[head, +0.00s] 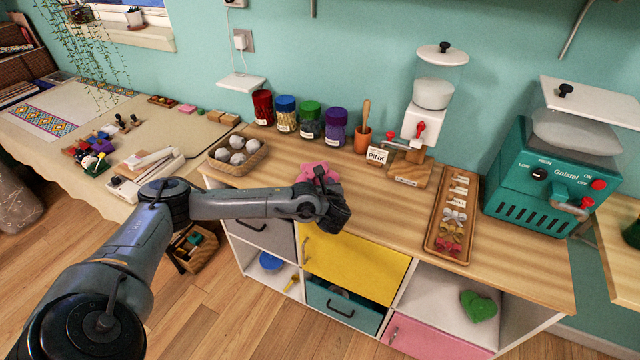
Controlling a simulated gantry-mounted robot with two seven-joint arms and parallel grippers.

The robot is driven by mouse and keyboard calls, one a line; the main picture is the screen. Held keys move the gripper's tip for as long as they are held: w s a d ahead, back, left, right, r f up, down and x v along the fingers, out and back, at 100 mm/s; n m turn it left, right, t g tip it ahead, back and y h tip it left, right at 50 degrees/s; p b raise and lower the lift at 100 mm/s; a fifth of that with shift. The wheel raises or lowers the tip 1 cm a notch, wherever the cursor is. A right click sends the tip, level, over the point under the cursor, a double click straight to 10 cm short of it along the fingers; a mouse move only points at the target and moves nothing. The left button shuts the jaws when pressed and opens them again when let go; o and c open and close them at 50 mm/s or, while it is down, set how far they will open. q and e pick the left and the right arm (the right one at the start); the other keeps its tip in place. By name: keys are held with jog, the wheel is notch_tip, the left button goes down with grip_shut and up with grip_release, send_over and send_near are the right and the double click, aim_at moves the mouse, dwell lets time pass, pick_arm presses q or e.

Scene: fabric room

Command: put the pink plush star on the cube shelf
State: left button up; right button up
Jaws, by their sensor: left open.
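The pink plush star (312,170) lies on the wooden top of the cube shelf (385,225), near the middle-left. My left gripper (328,203) is open, just in front of and partly over the star, and hides part of it. I cannot tell whether the two touch. The cube shelf has white-framed cubes with grey, yellow, teal and pink fronts below the top. One open cube holds a green plush heart (478,306); another holds a blue item (271,262). My right gripper is out of view.
On the top stand a basket of white balls (238,155), several coloured jars (310,120), a PINK card (377,156), a white dispenser (425,120), a tray of bows (453,220) and a teal machine (540,180). The top's front middle is clear.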

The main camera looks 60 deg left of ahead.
pick_arm(q)
jog(key=p+v, duration=0.3)
jog(key=v, duration=0.8)
jog(key=s+d+f+n+h, duration=0.2)
jog(key=s+d+f+h, duration=0.1)
jog(key=d, duration=0.4)
jog(key=s+d+f+n+h, duration=0.2)
jog(key=s+d+f+n, duration=0.15)
jog(key=d, duration=0.25)
jog(key=s+d+f+n+h, duration=0.2)
jog(key=d+f+h, duration=0.15)
jog(key=d, duration=0.35)
jog(key=s+d+n+g+h, duration=0.2)
jog(key=s+d+n+h, duration=0.2)
jog(key=s+n, duration=0.8)
jog(key=shift+s+d+f+n, duration=0.2)
jog(key=shift+s+f+n, duration=0.1)
jog(key=shift+n, duration=0.55)
jog(key=shift+r+p, duration=0.15)
jog(key=shift+p, duration=0.2)
